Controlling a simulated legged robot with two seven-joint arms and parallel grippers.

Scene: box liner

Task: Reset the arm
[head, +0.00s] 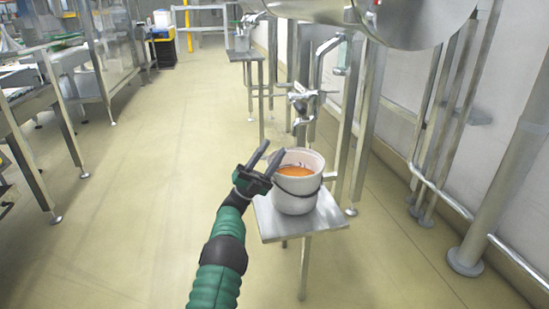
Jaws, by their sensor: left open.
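My left arm, green with dark joints, comes up from the bottom of the head view. Its gripper (267,157) is open, with two grey fingers pointing up and away, and nothing shows between them. The gripper is just left of a white bucket (296,200) with orange contents (295,171) and a dark handle. One finger overlaps the bucket's rim in the picture; I cannot tell if it touches. The bucket stands upright on a small metal stand (329,217). My right gripper is not in view.
A metal tap assembly (303,97) and a large steel tank (400,20) are above and behind the bucket. Pipes and posts (501,165) line the right wall. Metal tables (30,103) stand at the left. The floor (165,175) between is clear.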

